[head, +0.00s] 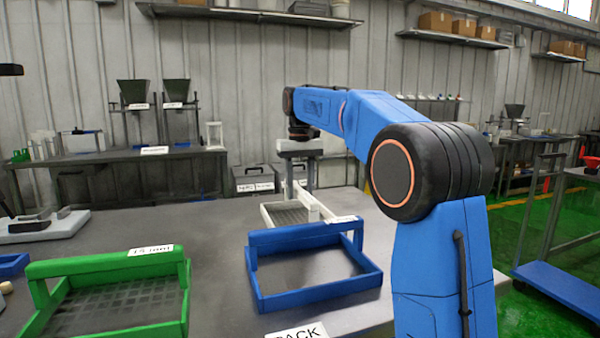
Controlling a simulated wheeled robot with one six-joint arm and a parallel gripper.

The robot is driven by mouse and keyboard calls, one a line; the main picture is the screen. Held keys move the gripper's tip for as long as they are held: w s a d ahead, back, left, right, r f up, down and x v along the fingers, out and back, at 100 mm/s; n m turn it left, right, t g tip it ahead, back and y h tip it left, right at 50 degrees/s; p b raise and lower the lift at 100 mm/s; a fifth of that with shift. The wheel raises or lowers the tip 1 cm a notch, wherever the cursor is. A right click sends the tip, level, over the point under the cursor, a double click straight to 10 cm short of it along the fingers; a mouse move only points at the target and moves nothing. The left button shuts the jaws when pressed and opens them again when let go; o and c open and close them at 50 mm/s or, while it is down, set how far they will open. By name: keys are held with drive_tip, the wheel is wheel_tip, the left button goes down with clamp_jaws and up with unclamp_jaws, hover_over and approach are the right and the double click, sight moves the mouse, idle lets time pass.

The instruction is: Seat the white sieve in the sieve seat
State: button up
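The white sieve (274,224), a low frame with a dark mesh floor and a raised handle bar, is on the grey table behind the blue sieve, which hides part of it. My gripper (300,188) points down at the far end of the white sieve's handle. Its fingers overlap the handle end in the picture. I cannot tell whether they are closed on it or only beside it. I cannot make out the sieve seat for certain.
A blue sieve (318,303) stands in front of the white one. A green sieve (165,330) stands at the front left. A grey device (40,228) is at the left edge. My blue arm covers the right side. Clear tabletop lies left of centre.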

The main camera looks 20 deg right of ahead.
drive_tip(key=shift+o, duration=0.4)
wheel_tip(320, 180, up, 11)
drive_tip(key=f+t, duration=0.1)
drive_tip(key=f, duration=0.2)
drive_tip(key=f+t, duration=0.1)
drive_tip(key=f, duration=0.3)
drive_tip(key=f+t, duration=0.1)
drive_tip(key=f, duration=0.2)
drive_tip(key=shift+w+f, duration=0.15)
drive_tip(key=shift+w, duration=0.1)
hover_over(298, 221)
drive_tip(key=shift+f, duration=2.7)
clamp_jaws()
